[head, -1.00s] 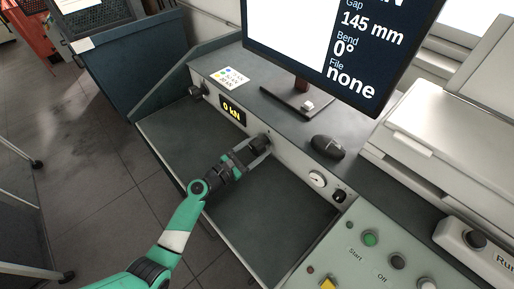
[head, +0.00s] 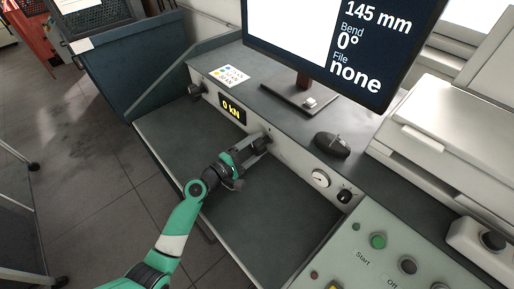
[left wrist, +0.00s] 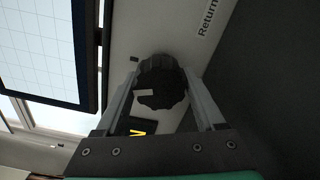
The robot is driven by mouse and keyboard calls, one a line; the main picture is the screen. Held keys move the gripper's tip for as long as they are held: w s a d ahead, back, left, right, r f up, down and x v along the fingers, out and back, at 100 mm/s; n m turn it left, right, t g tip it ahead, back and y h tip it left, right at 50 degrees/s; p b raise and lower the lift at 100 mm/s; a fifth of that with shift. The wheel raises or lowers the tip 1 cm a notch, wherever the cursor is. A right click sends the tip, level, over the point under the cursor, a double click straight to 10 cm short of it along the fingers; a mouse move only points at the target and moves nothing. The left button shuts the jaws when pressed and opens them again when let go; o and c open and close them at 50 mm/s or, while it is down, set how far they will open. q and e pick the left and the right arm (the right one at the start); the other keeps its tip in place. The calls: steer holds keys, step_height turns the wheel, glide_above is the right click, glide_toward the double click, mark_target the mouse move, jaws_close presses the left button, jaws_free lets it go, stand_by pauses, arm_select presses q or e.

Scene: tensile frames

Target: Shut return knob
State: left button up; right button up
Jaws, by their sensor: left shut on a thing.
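The return knob (left wrist: 160,82) is a black, ridged round knob with a pale mark on it, on a light panel beside a "Return" label (left wrist: 207,18). In the head view the knob (head: 264,144) sits on the console's front strip, partly hidden by the fingers. My left gripper (head: 261,145) is shut on the knob, one finger on each side of it. In the left wrist view, the gripper (left wrist: 160,95) has its two grey fingers flanking the knob. My right gripper is not in view.
To the right are a gauge (head: 320,178) and a dark switch (head: 345,195). A monitor (head: 345,40) and mouse (head: 333,144) stand above. The recessed tray (head: 275,200) is clear.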

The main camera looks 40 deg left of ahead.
arm_select(q)
steer(key=shift+m+b, duration=0.7)
steer(key=shift+m, duration=1.2)
steer(key=o, duration=1.4)
steer(key=shift+c, duration=0.2)
steer(key=s, duration=0.3)
steer(key=s+p, duration=0.1)
steer(key=s, duration=0.3)
steer(key=s+p, duration=0.1)
steer(key=s, duration=0.2)
steer(key=shift+s+a, duration=0.25)
steer(key=shift+a, duration=0.05)
steer(key=shift+s+p, duration=0.3)
steer(key=shift+s, duration=0.3)
